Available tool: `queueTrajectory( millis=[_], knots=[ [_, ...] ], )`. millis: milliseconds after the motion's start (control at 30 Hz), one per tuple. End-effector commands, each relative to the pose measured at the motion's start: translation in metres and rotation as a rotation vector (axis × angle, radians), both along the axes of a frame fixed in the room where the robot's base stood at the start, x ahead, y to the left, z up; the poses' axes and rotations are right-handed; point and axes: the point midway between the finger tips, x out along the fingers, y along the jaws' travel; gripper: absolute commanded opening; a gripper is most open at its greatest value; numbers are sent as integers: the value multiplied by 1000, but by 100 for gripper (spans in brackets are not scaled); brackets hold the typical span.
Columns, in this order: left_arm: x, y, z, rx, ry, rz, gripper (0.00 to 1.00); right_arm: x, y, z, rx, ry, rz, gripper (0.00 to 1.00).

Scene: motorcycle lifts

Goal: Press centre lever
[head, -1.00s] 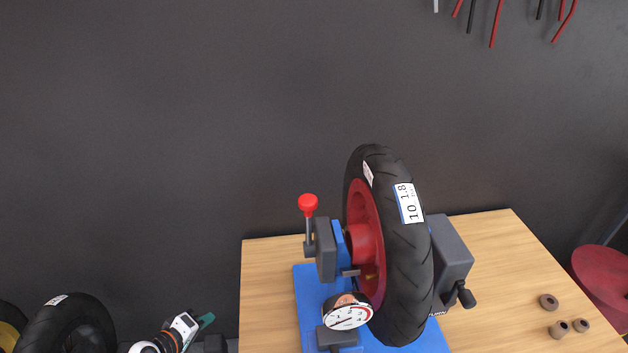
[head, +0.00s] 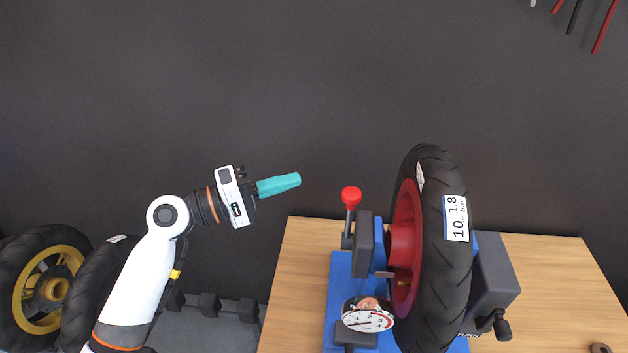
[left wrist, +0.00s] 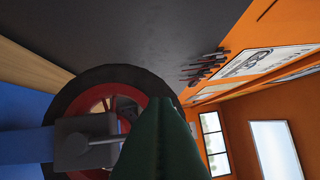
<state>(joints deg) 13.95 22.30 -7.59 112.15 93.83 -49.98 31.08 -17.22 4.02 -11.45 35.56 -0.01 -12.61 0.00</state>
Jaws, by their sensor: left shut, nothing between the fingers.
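The lever (head: 351,203) is a thin grey rod with a red knob. It stands upright on the left side of a blue wheel stand (head: 341,285) on the wooden bench. A wheel with a red rim and black tyre (head: 443,270) is mounted in the stand. My left gripper (head: 298,179) has teal fingers and is shut and empty. It is left of the red knob and slightly higher in the head view, apart from it. In the left wrist view the green fingers (left wrist: 160,135) cover part of the wheel; the grey rod (left wrist: 105,142) shows beside them. My right gripper is not in view.
A round gauge (head: 367,315) sits at the front of the stand. A dark crank handle (head: 502,326) sticks out at its right. Wheels with black tyres (head: 45,290) stand at the far left. The bench top (head: 300,270) left of the stand is clear.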

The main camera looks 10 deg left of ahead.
Motion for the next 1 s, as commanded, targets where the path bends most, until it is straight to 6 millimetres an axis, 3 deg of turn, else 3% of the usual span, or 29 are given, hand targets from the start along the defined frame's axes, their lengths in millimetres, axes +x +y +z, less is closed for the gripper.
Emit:
queueTrajectory(
  millis=[467,700,1000],
  knots=[
    [44,-83,11,-3,0,-1,0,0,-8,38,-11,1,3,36],
    [12,-88,4,1,2,0,0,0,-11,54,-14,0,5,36],
    [4,-88,1,1,0,0,0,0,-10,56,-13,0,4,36]
  ],
)
